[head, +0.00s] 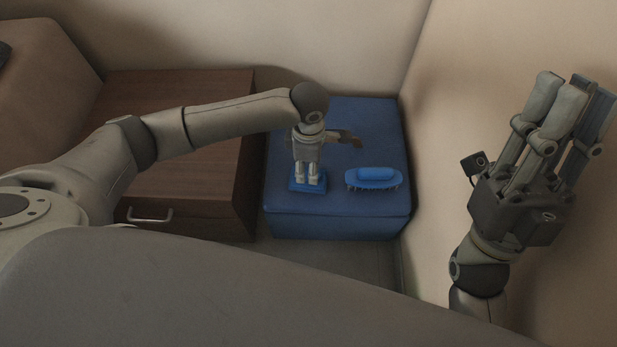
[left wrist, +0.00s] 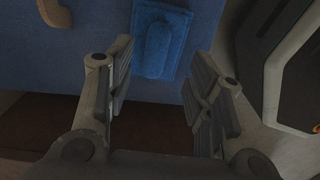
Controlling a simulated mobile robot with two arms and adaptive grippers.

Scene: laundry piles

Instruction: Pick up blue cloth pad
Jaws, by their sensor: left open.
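The blue cloth pad (head: 296,187) lies flat on top of a blue box-like seat (head: 335,222) in the head view. It also shows in the left wrist view (left wrist: 158,42), with a raised strip along its middle. My left gripper (head: 309,180) points down over the pad and hides part of it. In the left wrist view its fingers (left wrist: 163,75) are apart with nothing between them, and the pad shows just beyond the tips. My right gripper (head: 570,90) is raised at the right with its fingers up; its jaw gap is hard to judge.
A blue brush (head: 373,178) with bristles lies on the seat right of the pad. A brown object (head: 347,139) lies behind my left gripper. A wooden cabinet (head: 195,175) with a metal handle stands left of the seat. Walls close in behind and right.

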